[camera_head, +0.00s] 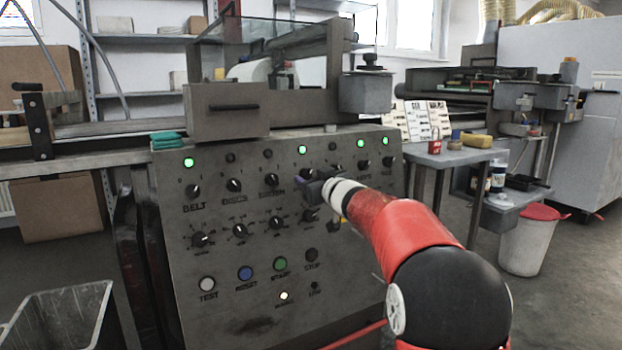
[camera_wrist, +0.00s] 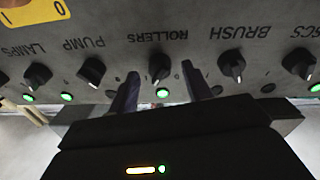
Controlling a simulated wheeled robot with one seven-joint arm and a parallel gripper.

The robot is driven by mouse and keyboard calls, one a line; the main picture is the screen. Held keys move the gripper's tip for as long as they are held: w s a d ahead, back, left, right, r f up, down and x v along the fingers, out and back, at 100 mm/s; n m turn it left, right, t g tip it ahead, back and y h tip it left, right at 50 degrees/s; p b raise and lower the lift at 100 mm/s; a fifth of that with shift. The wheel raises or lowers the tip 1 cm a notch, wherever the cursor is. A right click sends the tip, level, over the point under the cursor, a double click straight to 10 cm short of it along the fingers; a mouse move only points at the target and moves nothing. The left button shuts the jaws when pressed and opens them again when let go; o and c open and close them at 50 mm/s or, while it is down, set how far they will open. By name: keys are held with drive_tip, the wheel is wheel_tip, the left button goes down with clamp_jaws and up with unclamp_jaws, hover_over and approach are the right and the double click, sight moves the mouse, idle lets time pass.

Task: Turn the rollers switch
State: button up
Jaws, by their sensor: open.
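The rollers switch (camera_wrist: 160,67) is a black rotary knob on the grey control panel (camera_head: 230,270). In the wrist view its label reads ROLLERS upside down, and a green lamp (camera_wrist: 163,93) beside it is lit. My gripper (camera_wrist: 160,72) is open, with one finger on each side of the knob; I cannot tell whether either touches it. In the head view my gripper (camera_head: 315,188) is at the panel's upper row of knobs and hides most of the rollers knob. The knob's exact setting is not clear.
Neighbouring knobs are the brush knob (camera_wrist: 232,66) and pump knob (camera_wrist: 92,71), close on either side. A second row of knobs (camera_head: 239,230) and several push buttons (camera_head: 245,273) sit lower. A grey bin (camera_head: 60,310) stands at lower left, a side table (camera_head: 450,155) at right.

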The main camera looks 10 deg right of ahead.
drive_tip(key=shift+w+a, duration=0.15)
drive_tip(key=shift+w, duration=0.45)
drive_tip(key=c, duration=1)
drive_tip(key=shift+o, duration=0.2)
drive_tip(key=shift+n, duration=0.4)
drive_tip(key=n+p, duration=0.1)
drive_tip(key=n, duration=0.2)
drive_tip(key=n+y+p, duration=0.1)
drive_tip(key=n+p, duration=0.1)
drive_tip(key=n, duration=0.1)
drive_tip(key=shift+d+r+g+y, duration=0.1)
drive_tip(key=shift+d+g+y, duration=0.1)
drive_tip(key=shift+g+y, duration=0.15)
drive_tip(key=n+g+y+p, duration=0.1)
drive_tip(key=n+p, duration=0.1)
drive_tip(key=n, duration=0.4)
drive_tip(key=shift+w+n, duration=0.1)
drive_tip(key=shift+n, duration=0.3)
